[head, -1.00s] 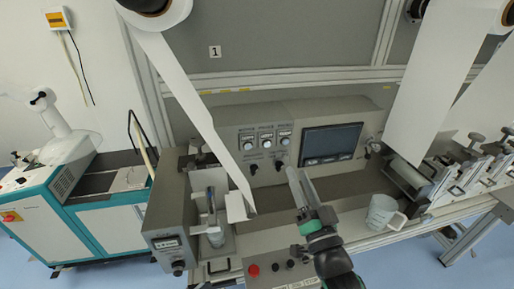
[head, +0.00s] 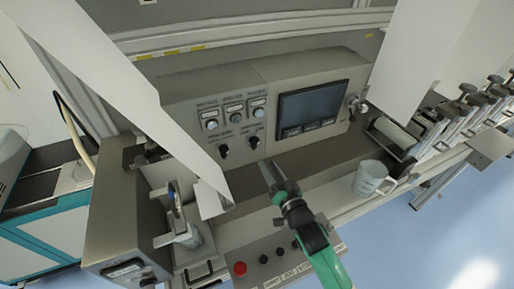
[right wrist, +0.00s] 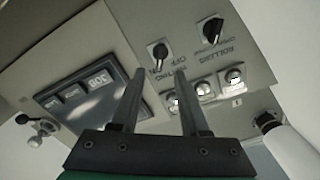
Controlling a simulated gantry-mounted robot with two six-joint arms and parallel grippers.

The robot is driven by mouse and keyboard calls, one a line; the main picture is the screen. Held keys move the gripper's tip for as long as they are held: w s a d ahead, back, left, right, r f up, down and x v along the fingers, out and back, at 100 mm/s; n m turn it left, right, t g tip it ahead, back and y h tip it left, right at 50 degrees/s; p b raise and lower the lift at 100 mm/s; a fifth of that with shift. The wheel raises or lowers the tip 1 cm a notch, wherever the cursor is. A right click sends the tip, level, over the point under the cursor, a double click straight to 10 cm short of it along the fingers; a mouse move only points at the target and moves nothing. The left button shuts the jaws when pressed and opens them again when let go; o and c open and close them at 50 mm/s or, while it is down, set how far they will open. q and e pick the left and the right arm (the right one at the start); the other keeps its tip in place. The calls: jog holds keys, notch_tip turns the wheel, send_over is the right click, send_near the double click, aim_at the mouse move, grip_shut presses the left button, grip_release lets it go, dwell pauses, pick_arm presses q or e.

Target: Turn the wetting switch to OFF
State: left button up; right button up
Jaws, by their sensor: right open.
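The wetting switch (head: 254,142) is a black rotary knob on the grey control panel, the one nearer the screen. In the right wrist view the wetting switch (right wrist: 158,52) appears upside down, with WETTING, OFF and ON lettering beside it. I cannot tell for sure which word its pointer faces. My right gripper (head: 269,166) is open and empty, in front of and a little below the switch in the head view. In the right wrist view the gripper's fingers (right wrist: 159,75) stand apart, with the switch beyond their tips. My left gripper is not in view.
A screen (head: 312,107) is to the right. A white paper web (head: 150,95) hangs close on the left. A cup (head: 371,178) stands on the ledge at right.

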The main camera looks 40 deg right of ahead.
aim_at(257, 146)
jog(key=b+x, duration=0.1)
jog(key=x, duration=0.8)
jog(key=shift+w, duration=0.3)
grip_shut()
